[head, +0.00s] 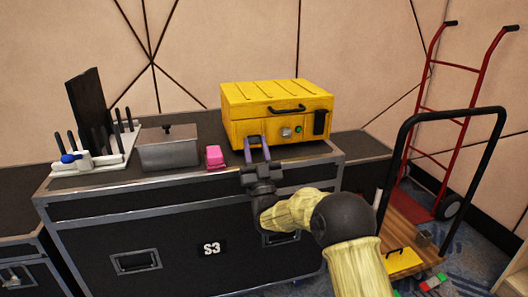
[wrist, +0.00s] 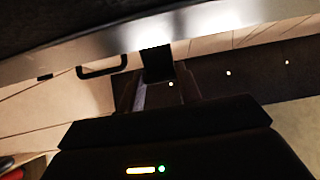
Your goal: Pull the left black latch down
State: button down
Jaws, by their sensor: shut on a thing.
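The yellow case (head: 275,105) stands closed on a black flight case. Its right black latch (head: 320,122) is upright on the front face, and a black handle (head: 287,109) sits near the top of the front. My gripper (head: 257,146) is at the left part of the case front, its two purple fingers reaching to the face. In the wrist view my gripper (wrist: 165,88) is shut on a dark block, the left black latch (wrist: 157,62). The handle (wrist: 102,67) shows beside it. In the head view the left latch is mostly hidden by the fingers.
The flight case top (head: 200,176) also carries a pink block (head: 214,157), a grey metal box (head: 168,149) and a white rack (head: 100,160) with dark handles to the left. A red hand truck (head: 465,75) and a cart with a black handle (head: 445,113) stand to the right.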

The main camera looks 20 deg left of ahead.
jog(key=shift+d+f+b, duration=0.1)
jog(key=shift+f+b, duration=0.45)
jog(key=shift+f, duration=0.45)
jog(key=c, duration=1)
grip_release()
jog(key=shift+w+f, duration=0.1)
jog(key=shift+o, duration=0.2)
jog(key=shift+r, duration=0.25)
jog(key=shift+s+f, duration=0.1)
jog(key=shift+s, duration=0.1)
jog(key=b+v, duration=0.7)
jog(key=v, duration=1)
jog(key=shift+s, duration=0.25)
